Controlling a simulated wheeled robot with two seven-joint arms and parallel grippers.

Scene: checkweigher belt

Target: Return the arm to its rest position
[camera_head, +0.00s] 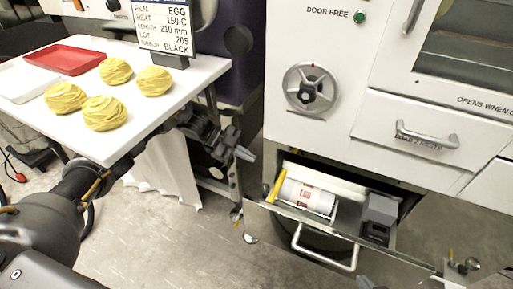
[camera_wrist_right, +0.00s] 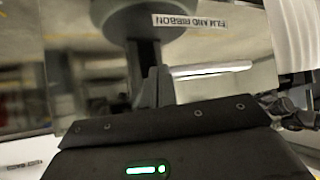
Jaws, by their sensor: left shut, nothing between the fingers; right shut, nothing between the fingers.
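My left arm comes in from the left, beside and partly over the front edge of the white table. My left gripper (camera_head: 245,154) is shut and empty, in front of the machine's left side. My right gripper (camera_head: 366,283) shows only in part at the bottom edge of the head view, in front of the open drawer. In the right wrist view my right gripper (camera_wrist_right: 155,85) is shut with nothing in it, close to a panel with an upside-down label (camera_wrist_right: 187,21) reading "FILM AND RIBBON".
The open drawer (camera_head: 326,262) juts out, holding a white roll (camera_head: 306,197), a yellow strip (camera_head: 276,186) and a grey block (camera_head: 379,215). The white table (camera_head: 120,135) bears several yellow noodle nests (camera_head: 104,113), a red tray (camera_head: 65,59) and a white tray (camera_head: 25,82). A sign (camera_head: 165,27) stands behind.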

